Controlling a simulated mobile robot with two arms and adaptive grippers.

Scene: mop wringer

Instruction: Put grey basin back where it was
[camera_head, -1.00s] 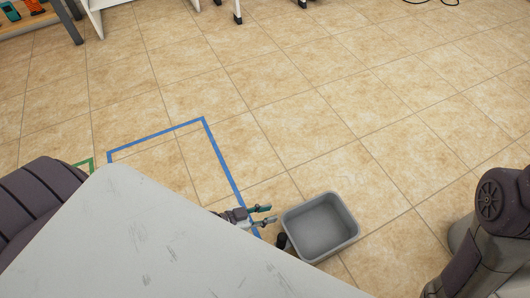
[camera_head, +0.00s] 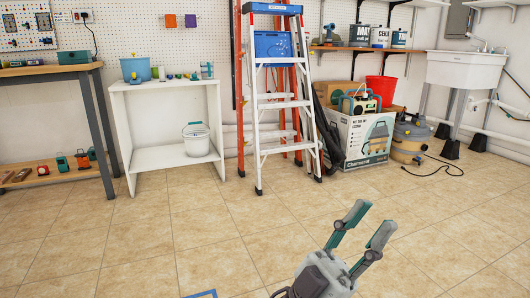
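My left gripper (camera_head: 371,220) is raised at the bottom of the head view, right of centre. Its two teal-and-grey fingers point up and to the right. They stand apart with nothing between them, so it is open. The grey basin is not in view now. A corner of blue floor tape (camera_head: 203,294) shows at the bottom edge, left of the gripper. My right gripper is not in view.
A white shelf unit (camera_head: 169,104) holds a white bucket (camera_head: 196,139). Right of it stand a stepladder (camera_head: 285,106), a boxed appliance (camera_head: 362,137), a vacuum (camera_head: 409,138) and a sink (camera_head: 467,72). A workbench (camera_head: 40,71) is at left. The tiled floor (camera_head: 150,235) between is clear.

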